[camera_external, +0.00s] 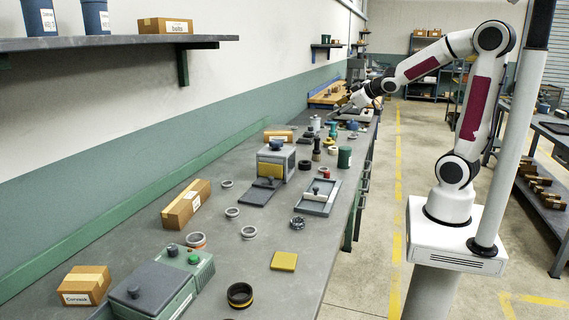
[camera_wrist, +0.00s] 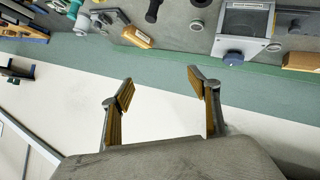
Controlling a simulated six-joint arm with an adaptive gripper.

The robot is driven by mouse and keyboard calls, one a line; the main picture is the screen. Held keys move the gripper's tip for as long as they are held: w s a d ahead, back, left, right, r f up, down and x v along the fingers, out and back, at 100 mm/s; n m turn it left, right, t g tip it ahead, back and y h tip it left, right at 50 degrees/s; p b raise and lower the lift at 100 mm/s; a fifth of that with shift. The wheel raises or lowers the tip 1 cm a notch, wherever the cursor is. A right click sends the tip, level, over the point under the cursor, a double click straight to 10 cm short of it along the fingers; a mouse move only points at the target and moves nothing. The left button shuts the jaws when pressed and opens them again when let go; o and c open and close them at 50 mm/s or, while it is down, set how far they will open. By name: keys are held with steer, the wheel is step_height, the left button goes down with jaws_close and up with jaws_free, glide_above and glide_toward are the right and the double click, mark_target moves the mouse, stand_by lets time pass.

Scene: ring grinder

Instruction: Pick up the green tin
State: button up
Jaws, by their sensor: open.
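The green tin (camera_external: 344,157) is a dark green cylinder standing upright near the right edge of the workbench (camera_external: 230,262), in the external view. I cannot pick it out for sure in the wrist view. My gripper (camera_external: 335,113) is at the far part of the bench, beyond the tin and apart from it. In the wrist view my gripper (camera_wrist: 165,88) has its two yellow-padded fingers wide apart with nothing between them. Behind them are the pale wall and green stripe, with the bench at the top edge.
A grey machine with a blue knob (camera_external: 277,160) stands left of the tin; it shows in the wrist view (camera_wrist: 240,35). A dark bottle-like piece (camera_external: 316,148) and a grey tray (camera_external: 320,197) are near the tin. Cardboard boxes (camera_external: 186,204) and several rings lie nearer. A shelf (camera_external: 100,42) overhangs the left.

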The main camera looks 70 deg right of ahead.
steer(key=w+d+f+n+t+y, duration=0.1)
steer(key=w+d+f+n+t, duration=0.2)
steer(key=d, duration=0.4)
steer(key=n+t+y, duration=0.2)
steer(key=t+y, duration=0.1)
steer(key=y, duration=0.9)
glide_toward(345, 157)
steer(key=r, duration=0.1)
steer(key=w+d+r, duration=0.2)
steer(key=shift+w+d+r, duration=0.1)
steer(key=shift+w+r, duration=0.05)
steer(key=shift+r, duration=0.2)
steer(key=shift+w, duration=0.15)
steer(key=shift+x, duration=1.15)
